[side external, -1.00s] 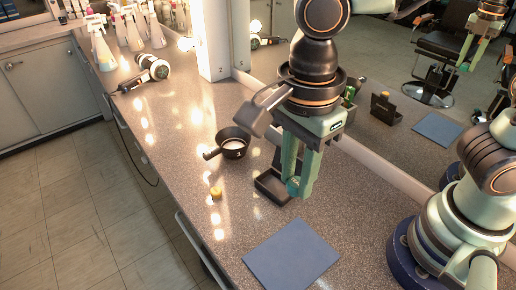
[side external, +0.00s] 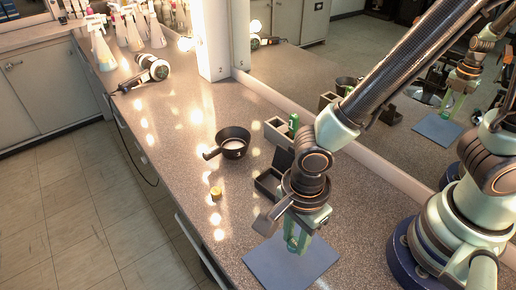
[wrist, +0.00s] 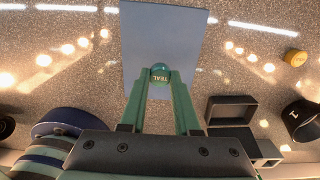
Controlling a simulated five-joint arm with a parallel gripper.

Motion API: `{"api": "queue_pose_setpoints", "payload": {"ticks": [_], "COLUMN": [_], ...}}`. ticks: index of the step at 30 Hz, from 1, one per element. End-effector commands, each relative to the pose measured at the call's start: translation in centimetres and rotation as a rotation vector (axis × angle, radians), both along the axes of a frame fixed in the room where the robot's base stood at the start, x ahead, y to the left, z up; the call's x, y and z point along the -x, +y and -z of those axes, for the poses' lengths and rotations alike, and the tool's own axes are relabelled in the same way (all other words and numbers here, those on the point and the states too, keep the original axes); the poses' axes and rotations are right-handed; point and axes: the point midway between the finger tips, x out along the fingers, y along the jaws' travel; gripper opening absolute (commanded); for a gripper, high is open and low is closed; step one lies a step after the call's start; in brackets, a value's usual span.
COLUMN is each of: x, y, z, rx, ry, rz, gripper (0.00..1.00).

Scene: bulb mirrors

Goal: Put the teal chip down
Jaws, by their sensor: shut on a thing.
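My gripper (side external: 296,246) points down over the blue-grey mat (side external: 275,270) at the front of the counter. In the wrist view, the green fingers of my gripper (wrist: 160,76) are shut on a round teal chip (wrist: 160,70) with the word TEAL on it. The chip lies over the near part of the mat (wrist: 160,32) in that view. I cannot tell whether the chip touches the mat or hangs just above it. In the side view the fingers mostly hide the chip.
A dark open tray (side external: 266,186) stands behind my gripper, with a holder and a green item (side external: 293,122) further back. A black handled bowl (side external: 233,145) and a small yellow piece (side external: 216,193) lie left. A mirror wall (side external: 365,135) runs along the right.

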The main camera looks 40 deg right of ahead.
Motion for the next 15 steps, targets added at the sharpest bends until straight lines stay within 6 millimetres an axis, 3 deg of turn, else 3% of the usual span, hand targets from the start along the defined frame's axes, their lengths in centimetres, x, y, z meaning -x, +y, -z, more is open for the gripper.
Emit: {"api": "queue_pose_setpoints", "payload": {"ticks": [15], "x": [0.0], "y": [0.0], "z": [4.0], "rx": [0.001], "ry": [0.001], "rz": [0.000], "gripper": [0.00]}}
